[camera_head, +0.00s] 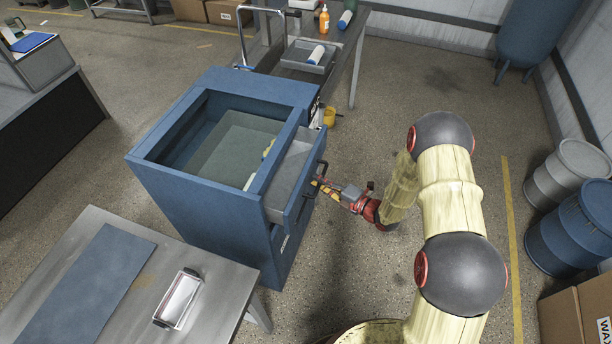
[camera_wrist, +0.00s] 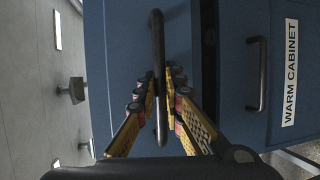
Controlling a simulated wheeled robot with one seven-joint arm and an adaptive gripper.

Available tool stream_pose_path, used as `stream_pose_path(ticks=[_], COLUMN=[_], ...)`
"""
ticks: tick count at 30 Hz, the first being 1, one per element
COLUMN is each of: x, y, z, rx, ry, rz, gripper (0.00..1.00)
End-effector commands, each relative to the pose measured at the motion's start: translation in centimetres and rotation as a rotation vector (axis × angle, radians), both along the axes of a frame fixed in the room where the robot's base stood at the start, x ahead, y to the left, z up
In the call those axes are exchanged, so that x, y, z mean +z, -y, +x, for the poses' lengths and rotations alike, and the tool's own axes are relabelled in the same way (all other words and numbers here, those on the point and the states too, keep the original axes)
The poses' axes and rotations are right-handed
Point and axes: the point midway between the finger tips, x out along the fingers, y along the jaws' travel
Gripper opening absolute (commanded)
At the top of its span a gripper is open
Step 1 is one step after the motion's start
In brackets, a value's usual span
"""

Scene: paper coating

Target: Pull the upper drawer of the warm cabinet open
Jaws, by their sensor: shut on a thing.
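The blue warm cabinet (camera_head: 195,200) stands mid-picture in the head view, its top open. Its upper drawer (camera_head: 289,168) is partly out on the right side, showing a grey inside. My gripper (camera_head: 317,184) is at the drawer front, shut on the dark upper handle. In the wrist view, turned on its side, my gripper's yellow fingers (camera_wrist: 160,90) lie on either side of the upper handle (camera_wrist: 158,48). The lower handle (camera_wrist: 257,76) and the "WARM CABINET" label (camera_wrist: 290,72) are to its right, untouched.
A metal table (camera_head: 225,279) with a blue mat and small tray stands at front left. A bench (camera_head: 355,75) with a tray and bottles is behind the cabinet. Drums (camera_head: 575,235) and a cardboard box (camera_head: 575,315) line the right. The floor between drawer and drums is clear beyond my arm.

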Motion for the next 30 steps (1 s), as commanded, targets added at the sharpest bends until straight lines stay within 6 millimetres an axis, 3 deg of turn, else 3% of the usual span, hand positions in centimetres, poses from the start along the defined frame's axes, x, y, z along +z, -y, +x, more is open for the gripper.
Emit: stream_pose_path(ticks=[1, 6, 18, 24, 30], x=[0.0, 0.0, 0.0, -0.1, -0.1], y=[1.7, 6.1, 15.8, 18.9, 20.6], z=[-0.5, -2.2, -5.7, -6.9, -7.6], rx=[-0.008, -0.007, -0.006, -0.004, -0.001], ry=[-0.006, -0.005, -0.003, -0.003, -0.003], rz=[-0.001, 0.0, -0.001, -0.001, -0.002], gripper=[0.0, 0.0, 0.0, 0.0, 0.0])
